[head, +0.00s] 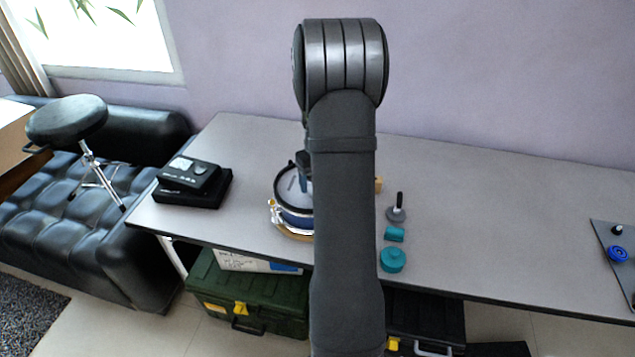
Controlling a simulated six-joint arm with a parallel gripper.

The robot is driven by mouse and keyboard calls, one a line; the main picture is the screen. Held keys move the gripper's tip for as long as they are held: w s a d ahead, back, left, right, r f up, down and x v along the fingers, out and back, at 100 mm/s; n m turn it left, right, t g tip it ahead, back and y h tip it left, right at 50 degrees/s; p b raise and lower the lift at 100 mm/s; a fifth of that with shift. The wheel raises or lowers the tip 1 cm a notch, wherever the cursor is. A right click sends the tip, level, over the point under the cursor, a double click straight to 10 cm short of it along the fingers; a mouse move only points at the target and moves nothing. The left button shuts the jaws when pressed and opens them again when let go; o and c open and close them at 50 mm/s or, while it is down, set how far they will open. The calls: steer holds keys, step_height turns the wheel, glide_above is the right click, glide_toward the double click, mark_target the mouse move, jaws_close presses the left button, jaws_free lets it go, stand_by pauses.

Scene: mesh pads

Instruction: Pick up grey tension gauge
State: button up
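A small grey round piece with an upright black stem (396,212) stands on the table just right of my arm. It is the only loose grey item I see that fits the tension gauge, though its details are too small to read. My arm rises through the middle of the view and bends over at the top.
A teal block (394,234) and teal disc (392,260) lie near the front edge. Black cases (192,186) are at left. The table (500,220) between is clear.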

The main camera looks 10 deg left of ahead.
step_height(320, 180, up, 3)
steer(key=shift+r, duration=0.1)
steer(key=s+d+r, duration=0.3)
steer(key=d+r, duration=0.3)
steer(key=d, duration=0.5)
steer(key=w+d+f+m, duration=0.3)
steer(key=w+d+f, duration=0.1)
steer(key=d, duration=0.4)
steer(key=w+d+f+m, duration=0.3)
steer(key=w+d+f, duration=0.15)
steer(key=d, duration=0.25)
steer(key=w+d+f+m, duration=0.3)
steer(key=w+d, duration=0.2)
steer(key=d, duration=0.3)
steer(key=w+a+f, duration=0.2)
steer(key=a, duration=0.1)
steer(key=w+a+f, duration=0.2)
steer(key=a, duration=0.1)
steer(key=w+a+f, duration=0.2)
steer(key=a, duration=0.1)
steer(key=shift+f, duration=0.2)
steer(key=shift+w+f, duration=0.1)
steer(key=shift+f, duration=1.85)
